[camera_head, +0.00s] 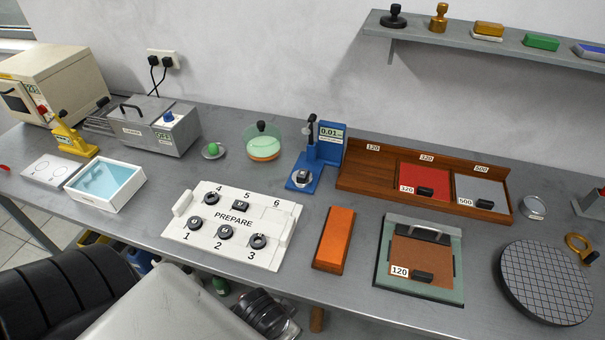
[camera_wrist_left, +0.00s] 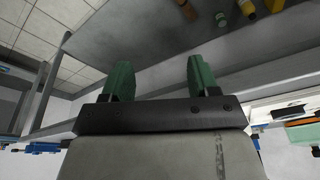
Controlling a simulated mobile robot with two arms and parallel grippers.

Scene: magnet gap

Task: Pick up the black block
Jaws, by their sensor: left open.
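Several small black blocks are in the head view. One black block (camera_head: 423,277) lies on the brown sheet of the green-edged board (camera_head: 380,279), beside a "120" label. Another black block (camera_head: 425,191) is on the red pad (camera_head: 411,172), and another (camera_head: 485,204) is on the grey pad (camera_head: 470,182), both in the brown wooden rack (camera_head: 352,184). I cannot tell which one the task names. My left gripper (camera_wrist_left: 158,77) shows in the left wrist view with its two green fingers apart and nothing between them. My right gripper is not in view.
A white "PREPARE" board (camera_head: 268,257) with several numbered dark pieces is at centre. An orange block (camera_head: 335,238) stands between it and the green-edged board. A round gridded disc (camera_head: 545,280) is at right. A wall shelf (camera_head: 460,40) hangs above.

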